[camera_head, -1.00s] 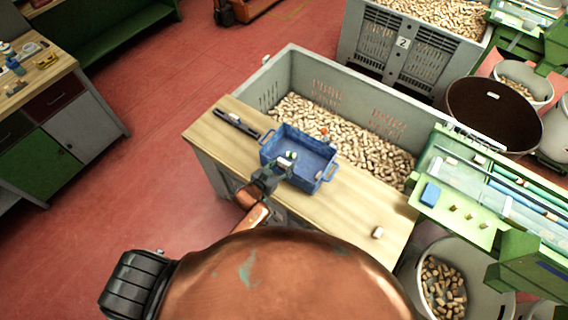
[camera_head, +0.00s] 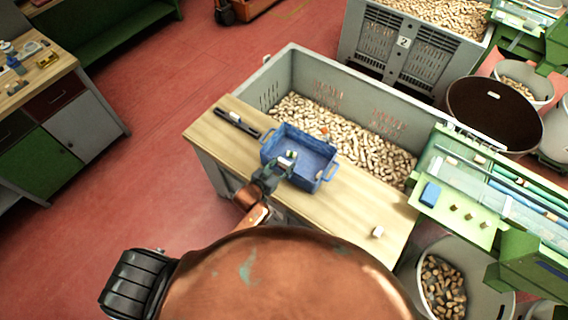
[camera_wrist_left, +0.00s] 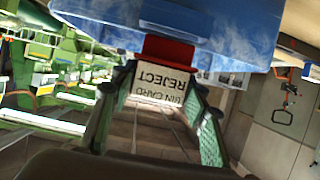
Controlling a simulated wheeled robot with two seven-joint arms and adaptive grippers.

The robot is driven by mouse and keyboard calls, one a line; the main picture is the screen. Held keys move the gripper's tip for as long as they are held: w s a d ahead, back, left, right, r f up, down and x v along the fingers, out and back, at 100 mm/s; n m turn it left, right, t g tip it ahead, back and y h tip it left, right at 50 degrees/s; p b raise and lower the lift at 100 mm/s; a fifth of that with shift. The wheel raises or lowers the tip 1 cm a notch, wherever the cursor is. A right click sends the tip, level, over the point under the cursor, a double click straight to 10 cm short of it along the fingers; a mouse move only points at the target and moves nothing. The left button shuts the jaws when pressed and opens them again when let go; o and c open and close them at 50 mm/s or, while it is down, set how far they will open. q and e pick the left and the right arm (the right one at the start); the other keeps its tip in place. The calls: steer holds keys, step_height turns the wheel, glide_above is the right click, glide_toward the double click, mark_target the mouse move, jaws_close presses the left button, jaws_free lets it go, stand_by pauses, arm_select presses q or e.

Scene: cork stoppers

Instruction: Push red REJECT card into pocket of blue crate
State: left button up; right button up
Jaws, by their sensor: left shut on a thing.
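The blue crate (camera_head: 316,160) stands on the wooden bench top, and its blue wall also fills the top of the left wrist view (camera_wrist_left: 225,32). The REJECT card (camera_wrist_left: 160,84) is between the fingers of my left gripper (camera_wrist_left: 160,98), white with dark upside-down lettering and a red band at the crate end. The red band meets the crate's wall in that view; I cannot tell how far it is inside the pocket. My left gripper (camera_head: 281,167) is at the near side of the crate in the head view. My right gripper is not in view.
A dark bar-like object (camera_head: 237,122) lies on the wooden bench (camera_head: 350,213) left of the crate. A small pale block (camera_head: 377,232) lies at the right end. A grey bin of corks (camera_head: 345,125) is behind. The bench right of the crate is mostly clear.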

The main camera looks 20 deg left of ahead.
arm_select(q)
steer(key=shift+f, duration=0.3)
steer(key=shift+f+b, duration=0.35)
steer(key=shift+f, duration=0.05)
stand_by(0.9)
steer(key=shift+f+b, duration=0.45)
steer(key=shift+f, duration=0.35)
steer(key=o, duration=1.1)
steer(key=shift+c, duration=0.2)
steer(key=v, duration=1.2)
